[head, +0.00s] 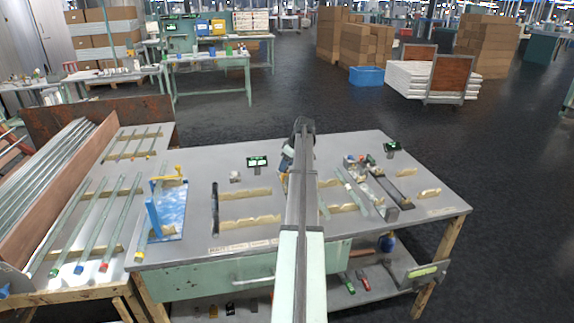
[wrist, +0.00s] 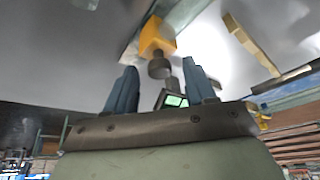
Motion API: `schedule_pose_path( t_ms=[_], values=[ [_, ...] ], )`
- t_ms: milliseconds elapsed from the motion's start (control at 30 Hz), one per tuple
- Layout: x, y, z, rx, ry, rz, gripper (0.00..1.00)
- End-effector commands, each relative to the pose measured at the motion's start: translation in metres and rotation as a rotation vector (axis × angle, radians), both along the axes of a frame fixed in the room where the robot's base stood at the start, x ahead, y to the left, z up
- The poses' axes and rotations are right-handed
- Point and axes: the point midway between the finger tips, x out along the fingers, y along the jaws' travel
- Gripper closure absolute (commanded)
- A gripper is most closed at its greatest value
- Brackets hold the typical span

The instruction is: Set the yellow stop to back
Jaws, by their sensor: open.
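The yellow stop (wrist: 157,38) shows in the wrist view as a yellow block with a dark round knob facing my gripper. It is beyond the fingertips, roughly between them, and no finger is seen touching it. My gripper (wrist: 160,75) is open, its two blue fingers apart with nothing held. In the head view my arm reaches over the middle of the bench (head: 230,255), and I cannot make out the stop there; the arm may hide it. The exact setting of the stop cannot be told.
A small green display (wrist: 175,100) shows just past the fingers. Notched wooden supports (head: 250,222) lie left of my arm, and a metal rail fixture (head: 360,190) lies to its right. A blue-and-yellow fixture (head: 168,210) stands at the left, beside glass tubes (head: 95,238).

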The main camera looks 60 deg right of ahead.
Motion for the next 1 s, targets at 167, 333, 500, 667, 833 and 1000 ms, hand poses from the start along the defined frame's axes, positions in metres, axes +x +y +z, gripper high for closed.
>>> schedule_pose_path(
  t_ms=[167, 333, 500, 667, 833, 1000],
  values=[
    [0.0003, 0.0, -0.0005, 0.0, 0.0, 0.0, 0.45],
    [0.0002, 0.0, -0.0005, 0.0, 0.0, 0.0, 0.54],
    [0.0002, 0.0, -0.0005, 0.0, 0.0, 0.0, 0.7],
    [0.0002, 0.0001, -0.0005, 0.0, 0.0, 0.0, 0.86],
    [0.0002, 0.0001, -0.0004, 0.0, 0.0, 0.0, 1.0],
    [0.0002, 0.0001, -0.0004, 0.001, 0.0, 0.0, 1.0]
  ],
)
